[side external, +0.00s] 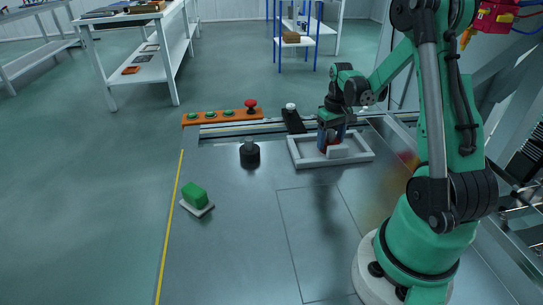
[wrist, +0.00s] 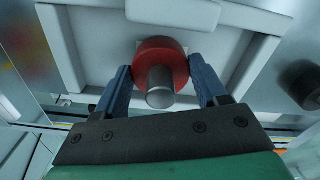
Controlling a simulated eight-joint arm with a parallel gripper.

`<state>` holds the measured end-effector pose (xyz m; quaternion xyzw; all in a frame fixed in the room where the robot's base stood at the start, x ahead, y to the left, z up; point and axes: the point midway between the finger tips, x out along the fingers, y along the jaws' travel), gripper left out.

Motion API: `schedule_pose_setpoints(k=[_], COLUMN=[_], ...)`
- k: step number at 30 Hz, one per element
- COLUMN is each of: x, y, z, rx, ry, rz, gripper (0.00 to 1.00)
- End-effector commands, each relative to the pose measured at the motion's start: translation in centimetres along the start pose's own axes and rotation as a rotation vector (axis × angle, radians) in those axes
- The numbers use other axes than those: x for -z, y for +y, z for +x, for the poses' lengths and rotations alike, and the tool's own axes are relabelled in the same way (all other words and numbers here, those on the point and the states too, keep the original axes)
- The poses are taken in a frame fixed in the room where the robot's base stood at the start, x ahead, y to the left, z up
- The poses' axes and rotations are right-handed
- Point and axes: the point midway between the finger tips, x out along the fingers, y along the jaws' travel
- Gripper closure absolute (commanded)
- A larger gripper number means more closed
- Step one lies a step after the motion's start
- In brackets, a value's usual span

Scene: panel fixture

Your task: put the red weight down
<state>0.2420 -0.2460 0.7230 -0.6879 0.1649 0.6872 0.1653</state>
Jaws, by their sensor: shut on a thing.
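The red weight (side external: 322,147) is between the fingers of my gripper (side external: 331,141) at the white-grey tray (side external: 295,156). In the wrist view the weight is a red disc (wrist: 178,58) with a metal knob facing the camera. The blue fingers of my gripper (wrist: 161,70) are shut on its sides. The tray's frame (wrist: 65,45) surrounds the weight in that view. I cannot tell whether the weight's underside touches the tray floor. In the side view the fingers and a pale block partly hide the weight.
The pale block (side external: 338,152) is close beside the weight. A black weight (side external: 249,155) stands left of the tray. A green block (side external: 195,194) sits on a white plate. An orange button panel (side external: 217,117) and a black lever unit (side external: 293,122) line the back. The front tabletop is clear.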

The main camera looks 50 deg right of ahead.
Motion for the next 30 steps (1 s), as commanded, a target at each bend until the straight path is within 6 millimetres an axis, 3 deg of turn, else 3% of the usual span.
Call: schedule_pose_setpoints(k=[3,4,7,20,30], x=[0.0,0.0,0.0,0.0,0.0], y=[0.0,0.0,0.0,0.0,0.0], z=[0.3,0.3,0.3,-0.6,-7.1], rx=[0.000,0.000,0.000,0.000,0.000], ry=[0.000,0.000,0.000,0.000,0.000], rz=[0.000,0.000,0.000,0.000,0.000], gripper=[1.00,0.29,0.03,0.03,0.03])
